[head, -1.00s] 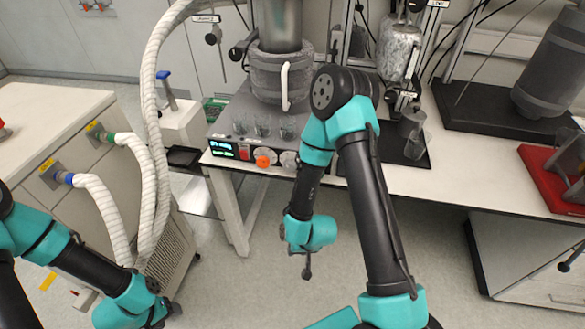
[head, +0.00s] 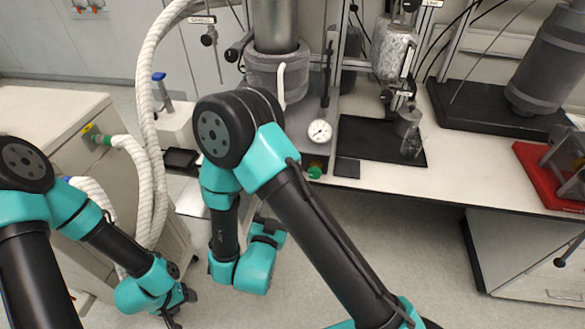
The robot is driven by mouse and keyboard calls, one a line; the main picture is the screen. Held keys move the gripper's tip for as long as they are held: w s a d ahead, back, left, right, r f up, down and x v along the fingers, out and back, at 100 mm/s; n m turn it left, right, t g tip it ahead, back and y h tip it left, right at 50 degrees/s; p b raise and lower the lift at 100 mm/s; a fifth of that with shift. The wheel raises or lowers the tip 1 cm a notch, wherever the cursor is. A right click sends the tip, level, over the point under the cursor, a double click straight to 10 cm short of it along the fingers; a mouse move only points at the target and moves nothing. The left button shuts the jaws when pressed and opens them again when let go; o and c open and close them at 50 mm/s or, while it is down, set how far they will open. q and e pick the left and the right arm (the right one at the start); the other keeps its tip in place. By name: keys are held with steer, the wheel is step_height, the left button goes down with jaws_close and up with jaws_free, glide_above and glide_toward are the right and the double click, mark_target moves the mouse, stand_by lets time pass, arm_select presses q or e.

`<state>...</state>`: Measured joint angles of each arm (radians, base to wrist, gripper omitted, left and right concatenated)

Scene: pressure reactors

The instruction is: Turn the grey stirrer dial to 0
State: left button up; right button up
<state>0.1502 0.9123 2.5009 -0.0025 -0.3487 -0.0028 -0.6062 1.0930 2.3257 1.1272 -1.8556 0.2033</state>
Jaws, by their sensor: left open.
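The grey stirrer dial is hidden in the head view, along with the front of the hotplate under the reactor vessel (head: 280,78). My right arm's large elbow covers that place. My right forearm hangs down in front of the bench edge, and its gripper cannot be seen behind the wrist. My left gripper (head: 178,312) is low at the bottom left, in front of the bench and well away from it. It is open, and nothing shows in it.
A round pressure gauge (head: 320,131) and a green knob (head: 315,172) sit right of my right elbow. A black mat (head: 375,140) and a red stand (head: 550,180) are on the bench. White hoses (head: 150,100) run at the left.

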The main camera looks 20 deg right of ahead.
steer(key=shift+w, duration=0.1)
stand_by(0.3)
steer(key=x, duration=1.7)
steer(key=shift+w+d+r, duration=0.1)
steer(key=shift+r, duration=0.05)
steer(key=shift+c, duration=0.4)
steer(key=c, duration=0.8)
steer(key=shift+c, duration=0.2)
steer(key=shift+n, duration=0.3)
steer(key=n, duration=1.1)
steer(key=shift+n, duration=0.3)
